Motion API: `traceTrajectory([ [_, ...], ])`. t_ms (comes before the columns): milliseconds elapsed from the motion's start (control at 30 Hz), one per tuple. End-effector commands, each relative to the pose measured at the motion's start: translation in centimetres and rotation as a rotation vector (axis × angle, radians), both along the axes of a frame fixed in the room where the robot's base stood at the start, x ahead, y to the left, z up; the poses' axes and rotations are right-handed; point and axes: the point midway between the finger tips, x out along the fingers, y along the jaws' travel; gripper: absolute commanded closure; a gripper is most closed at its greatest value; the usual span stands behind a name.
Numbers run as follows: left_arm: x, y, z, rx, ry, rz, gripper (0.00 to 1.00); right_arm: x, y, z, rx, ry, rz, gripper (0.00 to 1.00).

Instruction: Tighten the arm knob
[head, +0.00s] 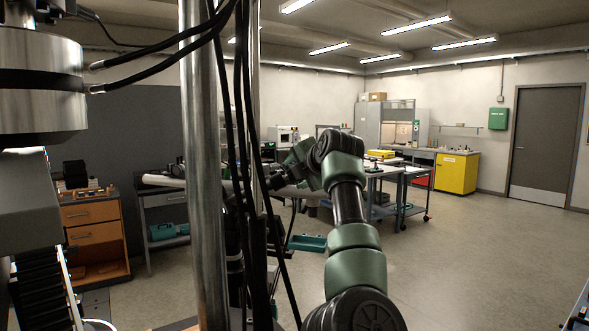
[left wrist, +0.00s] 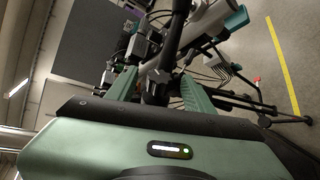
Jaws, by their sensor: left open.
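In the left wrist view, my left gripper (left wrist: 157,80) is open, with its two green fingers apart. A black part (left wrist: 155,92) shows between the fingers, and I cannot tell whether it is the arm knob or whether the fingers touch it. In the head view, a green and black arm of mine reaches up and bends left. My right gripper is not in view.
Thin black legs (left wrist: 270,112) and loose cables lie close to the gripper's right. In the head view, a wooden drawer cabinet (head: 93,232) stands left, a wheeled table (head: 385,172) and yellow cabinet (head: 456,173) farther back.

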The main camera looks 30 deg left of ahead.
Motion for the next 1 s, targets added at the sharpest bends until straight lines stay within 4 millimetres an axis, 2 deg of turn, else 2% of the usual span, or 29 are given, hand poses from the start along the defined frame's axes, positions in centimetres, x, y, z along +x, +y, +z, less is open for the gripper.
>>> traceTrajectory([
  [33,0.4,0.6,0.0,0.0,0.002,0.002,0.48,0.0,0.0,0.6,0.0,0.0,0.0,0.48],
  [167,1.0,1.4,-0.5,0.001,0.001,0.002,0.48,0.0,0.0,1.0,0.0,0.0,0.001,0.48],
  [467,1.2,1.6,-0.8,0.002,-0.001,0.001,0.48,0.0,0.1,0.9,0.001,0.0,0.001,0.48],
  [567,1.2,1.6,-0.8,0.002,-0.001,0.001,0.7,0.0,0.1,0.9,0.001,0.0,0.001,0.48],
  [667,1.2,1.6,-0.8,0.002,-0.001,0.001,0.98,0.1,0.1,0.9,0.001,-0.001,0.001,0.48],
  [800,1.2,1.7,-0.6,-0.005,0.004,-0.002,1.0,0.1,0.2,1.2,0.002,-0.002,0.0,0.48],
  [1000,1.2,1.8,0.0,-0.105,0.1,-0.065,1.0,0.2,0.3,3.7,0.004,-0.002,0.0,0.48],
])
